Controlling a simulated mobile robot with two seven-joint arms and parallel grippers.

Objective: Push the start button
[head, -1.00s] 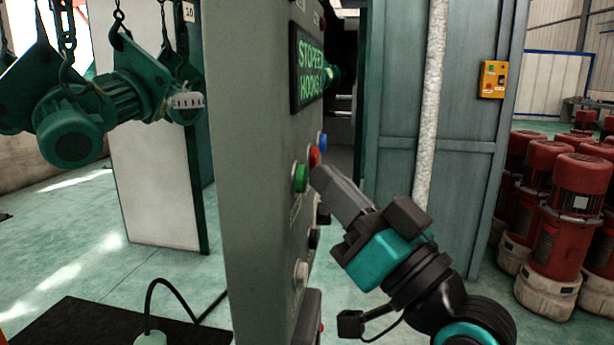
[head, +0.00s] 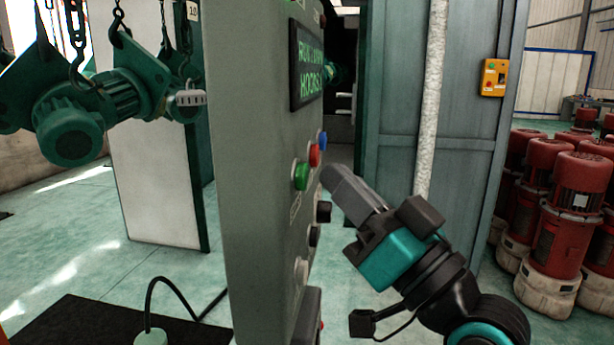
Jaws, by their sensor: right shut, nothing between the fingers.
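The grey control panel (head: 255,200) stands upright in the middle of the head view, seen at a steep angle. On its face are a green button (head: 300,176), a red button (head: 314,155) and a blue button (head: 322,139), with black and white knobs below. The green display (head: 309,68) at the top shows lit text, its first line hard to read and "HOOKS" below. My right gripper (head: 329,176) is shut and empty, its tip just right of the green button with a small gap. I do not see my left gripper.
Green hoist motors (head: 68,130) hang on chains at the left. Several red motors (head: 562,215) stand on the floor at the right. A yellow switch box (head: 493,78) is on the grey cabinet (head: 450,120) behind. A dark mat (head: 75,325) lies at lower left.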

